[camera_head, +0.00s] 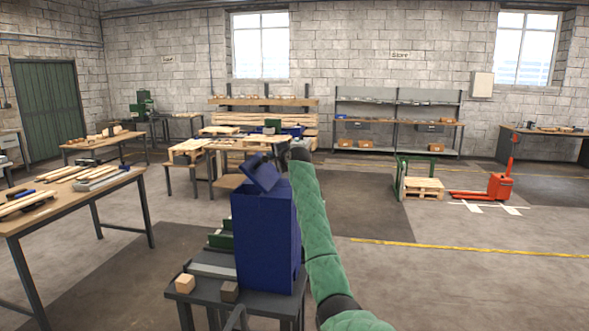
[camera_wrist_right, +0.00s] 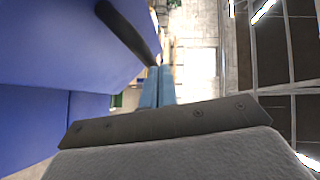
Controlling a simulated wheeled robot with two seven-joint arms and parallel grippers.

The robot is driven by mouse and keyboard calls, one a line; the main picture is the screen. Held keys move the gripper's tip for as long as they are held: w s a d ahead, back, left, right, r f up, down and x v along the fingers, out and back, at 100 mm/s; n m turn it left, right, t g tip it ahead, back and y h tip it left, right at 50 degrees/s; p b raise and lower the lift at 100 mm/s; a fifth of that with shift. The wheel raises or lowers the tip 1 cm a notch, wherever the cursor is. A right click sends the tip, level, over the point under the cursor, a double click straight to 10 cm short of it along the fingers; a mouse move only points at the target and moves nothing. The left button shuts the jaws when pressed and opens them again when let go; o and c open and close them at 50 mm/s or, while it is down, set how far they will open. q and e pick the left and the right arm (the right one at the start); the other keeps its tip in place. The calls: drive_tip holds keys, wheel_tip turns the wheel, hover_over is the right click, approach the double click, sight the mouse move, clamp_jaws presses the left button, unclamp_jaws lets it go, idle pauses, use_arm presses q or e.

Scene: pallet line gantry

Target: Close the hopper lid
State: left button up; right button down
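The blue hopper (camera_head: 265,240) stands upright on a small dark table. Its blue lid (camera_head: 262,174) is tilted up above the top, so the hopper is open. My right arm, in a green sleeve, reaches up along the hopper's right side. Its dark gripper (camera_head: 299,153) is just right of the lid, small and partly hidden. In the right wrist view the two narrow fingers (camera_wrist_right: 157,86) lie close together and look shut. Blue surfaces (camera_wrist_right: 60,45) fill the left there, and a dark bar (camera_wrist_right: 128,32) ends near the fingertips; contact is unclear. My left gripper is not in view.
The small table (camera_head: 210,289) also carries a wooden block (camera_head: 185,284) and a dark block (camera_head: 230,291). A workbench (camera_head: 75,203) with timber stands at left. A red pallet truck (camera_head: 499,186) is at right. Floor right of my arm is clear.

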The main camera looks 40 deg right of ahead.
sight(253, 162)
drive_tip(key=w+a+f, duration=0.1)
drive_tip(key=w, duration=0.1)
drive_tip(key=w+a+n+g, duration=0.1)
drive_tip(key=a, duration=0.1)
drive_tip(key=w+a+f+g, duration=0.1)
drive_tip(key=w, duration=0.1)
drive_tip(key=shift+w+a+f+n, duration=0.3)
drive_tip(key=shift+a+n, duration=0.05)
drive_tip(key=shift+n, duration=0.05)
drive_tip(key=shift+w+a+f, duration=0.3)
drive_tip(key=shift+f, duration=0.1)
drive_tip(key=shift+w+a+f+b, duration=0.3)
drive_tip(key=shift+w+f+b, duration=0.1)
drive_tip(key=shift+f, duration=0.1)
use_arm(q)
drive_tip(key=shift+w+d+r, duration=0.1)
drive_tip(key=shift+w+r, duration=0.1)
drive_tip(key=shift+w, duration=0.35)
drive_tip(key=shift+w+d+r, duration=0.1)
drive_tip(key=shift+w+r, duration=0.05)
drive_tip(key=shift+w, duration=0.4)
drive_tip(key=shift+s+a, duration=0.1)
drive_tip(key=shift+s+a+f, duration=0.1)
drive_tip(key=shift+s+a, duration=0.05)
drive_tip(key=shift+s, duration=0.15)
use_arm(e)
drive_tip(key=shift+r, duration=0.2)
